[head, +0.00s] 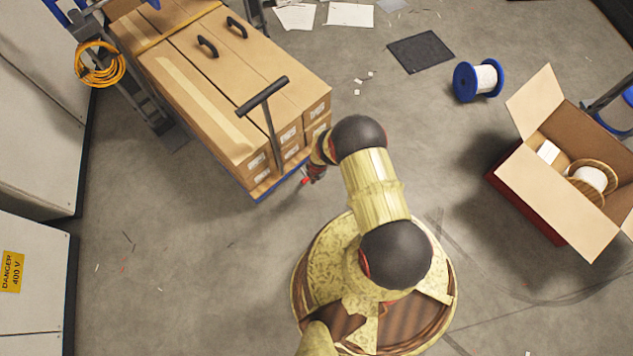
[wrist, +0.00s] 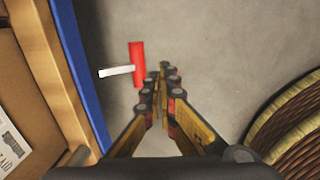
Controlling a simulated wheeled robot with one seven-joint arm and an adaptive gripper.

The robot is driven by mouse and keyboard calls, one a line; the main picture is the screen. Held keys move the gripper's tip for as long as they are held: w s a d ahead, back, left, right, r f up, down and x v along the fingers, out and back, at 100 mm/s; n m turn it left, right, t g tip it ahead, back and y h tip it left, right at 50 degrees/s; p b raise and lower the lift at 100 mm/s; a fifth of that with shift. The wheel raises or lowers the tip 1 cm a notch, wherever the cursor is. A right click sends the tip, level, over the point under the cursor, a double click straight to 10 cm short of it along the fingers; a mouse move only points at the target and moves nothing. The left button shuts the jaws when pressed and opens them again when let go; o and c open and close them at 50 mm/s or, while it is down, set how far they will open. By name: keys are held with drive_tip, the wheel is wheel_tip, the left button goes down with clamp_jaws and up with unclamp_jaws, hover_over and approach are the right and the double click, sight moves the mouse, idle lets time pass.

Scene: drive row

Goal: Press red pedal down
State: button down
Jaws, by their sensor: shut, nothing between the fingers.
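The red pedal (wrist: 137,64) is a small upright red bar in the wrist view, on a pale metal arm (wrist: 115,71) that points left towards the cart's blue edge (wrist: 82,75). In the head view the pedal (head: 305,182) is a small red spot by the near right end of the loaded cart. My gripper (wrist: 163,76) is shut and empty, its fingertips just right of the pedal in the wrist view. I see a narrow gap between them there, but cannot tell their height difference. In the head view my gripper (head: 316,172) is small and partly hidden by my arm.
The cart carries long cardboard boxes (head: 220,95) and has a black T-handle (head: 263,97) at its near end. An open carton (head: 550,185) holding spools stands at right. A blue spool (head: 466,82) and dark mat (head: 421,52) lie behind. Grey cabinets (head: 35,270) line the left.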

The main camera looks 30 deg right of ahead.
drive_tip(key=s+d+r+p, duration=0.1)
drive_tip(key=s+r+p, duration=0.3)
drive_tip(key=r, duration=0.3)
drive_tip(key=shift+s+d+r, duration=0.15)
drive_tip(key=shift+s+r, duration=0.1)
drive_tip(key=shift+r, duration=0.1)
